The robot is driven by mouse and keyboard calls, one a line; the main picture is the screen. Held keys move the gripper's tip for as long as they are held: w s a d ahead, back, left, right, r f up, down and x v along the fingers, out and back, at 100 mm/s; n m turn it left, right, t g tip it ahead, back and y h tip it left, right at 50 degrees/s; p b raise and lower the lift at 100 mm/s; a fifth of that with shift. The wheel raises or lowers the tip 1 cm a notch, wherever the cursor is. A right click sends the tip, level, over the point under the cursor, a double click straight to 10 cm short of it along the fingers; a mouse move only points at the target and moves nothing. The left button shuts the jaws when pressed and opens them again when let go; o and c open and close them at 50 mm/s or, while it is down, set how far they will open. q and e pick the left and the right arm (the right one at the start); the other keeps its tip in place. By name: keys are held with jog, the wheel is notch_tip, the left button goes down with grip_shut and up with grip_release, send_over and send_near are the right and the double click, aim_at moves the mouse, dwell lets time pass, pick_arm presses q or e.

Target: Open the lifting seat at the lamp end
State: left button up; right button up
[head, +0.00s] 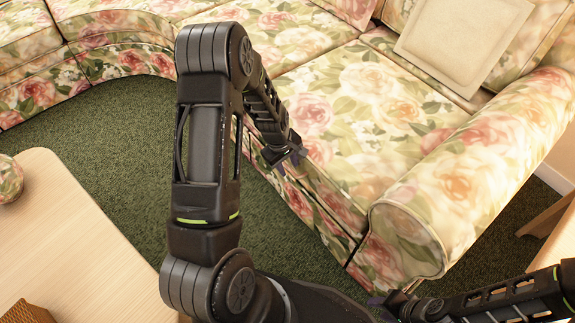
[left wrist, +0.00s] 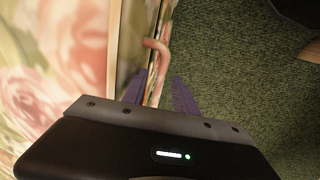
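The floral lifting seat (head: 375,95) beside the sofa arm lies flat in the head view. No lamp is in view. My left gripper (head: 284,162) is at the seat's front edge, and its fingers are partly hidden there. In the left wrist view, the purple fingers of my left gripper (left wrist: 160,95) are spread apart. A pinkish curved pull (left wrist: 160,52) sticks out from the seat front (left wrist: 80,60) just beyond and between the fingertips; I cannot tell whether they touch it. My right gripper (head: 388,303) is low in front of the sofa arm; its opening is unclear.
The rolled sofa arm (head: 440,190) stands right of the seat, with a cream cushion (head: 465,40) at the back. A pale wooden table (head: 70,240) is at the left. Green carpet (head: 110,140) lies free between table and sofa. A wooden edge (head: 545,215) shows at the right.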

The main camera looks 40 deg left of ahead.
pick_arm(q)
grip_shut()
dwell(1.4)
